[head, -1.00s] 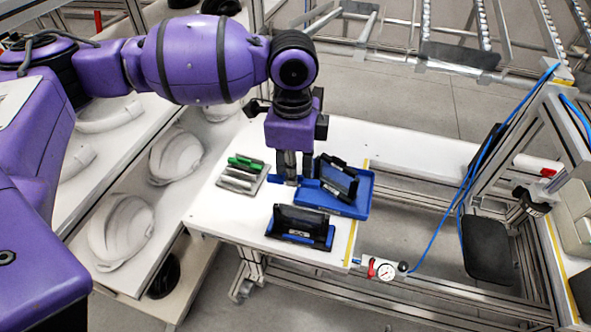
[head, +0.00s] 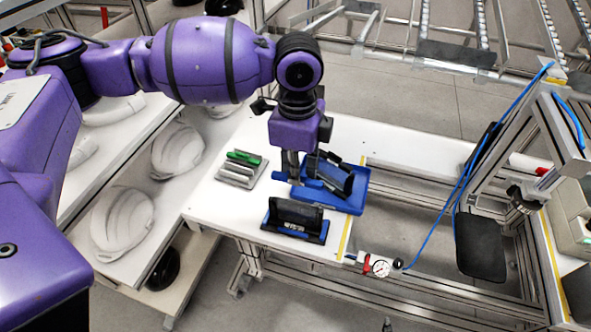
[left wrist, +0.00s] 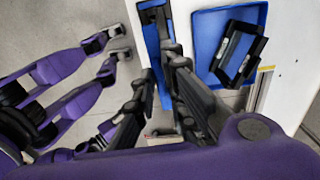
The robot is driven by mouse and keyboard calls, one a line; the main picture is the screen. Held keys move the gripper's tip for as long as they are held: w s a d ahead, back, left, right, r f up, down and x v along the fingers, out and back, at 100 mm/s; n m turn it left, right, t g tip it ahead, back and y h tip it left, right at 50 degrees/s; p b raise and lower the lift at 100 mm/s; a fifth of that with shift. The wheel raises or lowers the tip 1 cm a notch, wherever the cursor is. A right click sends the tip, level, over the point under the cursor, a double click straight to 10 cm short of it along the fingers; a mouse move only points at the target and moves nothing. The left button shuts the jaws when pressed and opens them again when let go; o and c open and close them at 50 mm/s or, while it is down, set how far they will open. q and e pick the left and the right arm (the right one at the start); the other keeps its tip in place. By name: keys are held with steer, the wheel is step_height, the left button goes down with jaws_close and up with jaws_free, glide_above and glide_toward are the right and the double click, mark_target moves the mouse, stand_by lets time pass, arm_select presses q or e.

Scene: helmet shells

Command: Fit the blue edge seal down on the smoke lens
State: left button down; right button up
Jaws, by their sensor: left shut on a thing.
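My left gripper (head: 292,166) points down over the white table, just beside the left corner of a blue tray (head: 357,205). It is shut on a blue strip, the edge seal (head: 276,186), of which only a little shows in the head view. In the left wrist view the blue seal (left wrist: 163,92) runs between the fingers (left wrist: 163,66). Another dark panel (head: 298,213) stands in a blue-trimmed black base at the table's front. I cannot tell which is the smoke lens.
A grey rack (head: 238,172) with a green piece lies left of the gripper. White helmet shells (head: 122,220) lie on a shelf at left. The table's back right is clear.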

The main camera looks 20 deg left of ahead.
arm_select(q)
step_height(320, 180, down, 3)
steer(key=shift+s+f, duration=0.1)
steer(key=shift+f, duration=0.05)
steer(key=shift+f+b, duration=0.3)
steer(key=shift+f, duration=0.85)
arm_select(e)
steer(key=shift+s+d+f, duration=0.35)
steer(key=shift+s+f, duration=0.15)
steer(key=shift+f, duration=0.05)
steer(key=shift+w+r, duration=0.1)
steer(key=shift+a, duration=0.15)
steer(key=shift+w+r, duration=0.25)
steer(key=shift+w, duration=0.05)
steer(key=shift+w+r, duration=0.15)
steer(key=shift+r, duration=0.05)
arm_select(q)
steer(key=shift+p, duration=0.35)
arm_select(e)
steer(key=shift+w+r, duration=0.2)
